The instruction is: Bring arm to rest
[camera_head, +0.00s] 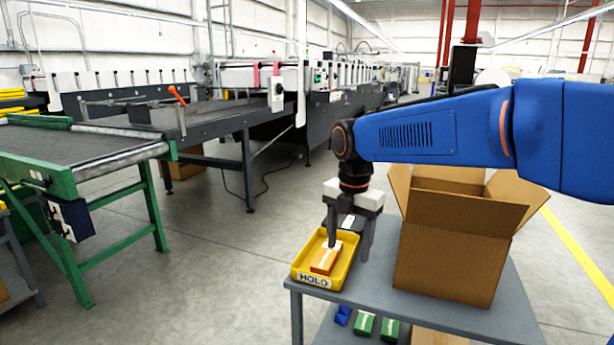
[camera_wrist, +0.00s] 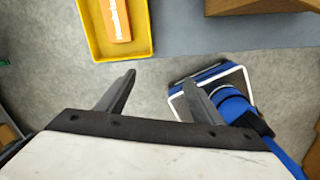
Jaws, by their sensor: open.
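My blue arm (camera_head: 430,135) reaches in from the right in the head view, bent down at its end. My gripper (camera_head: 350,235) points down over the grey table by the yellow tray. In the wrist view my gripper (camera_wrist: 158,90) is open, with nothing between its two fingers. The yellow tray (camera_head: 301,270) is labelled HOLD and holds an orange carton (camera_head: 324,262) lying flat. The tray's rim (camera_wrist: 88,35) and the orange carton (camera_wrist: 116,20) also show in the wrist view, ahead of the fingertips and apart from them.
An open cardboard box (camera_head: 450,250) stands on the grey table (camera_head: 380,300), right of my gripper. Green and blue cartons (camera_head: 364,324) lie on a lower shelf. A green-framed conveyor (camera_head: 80,150) and a long machine (camera_head: 330,100) stand left and behind. The floor between is clear.

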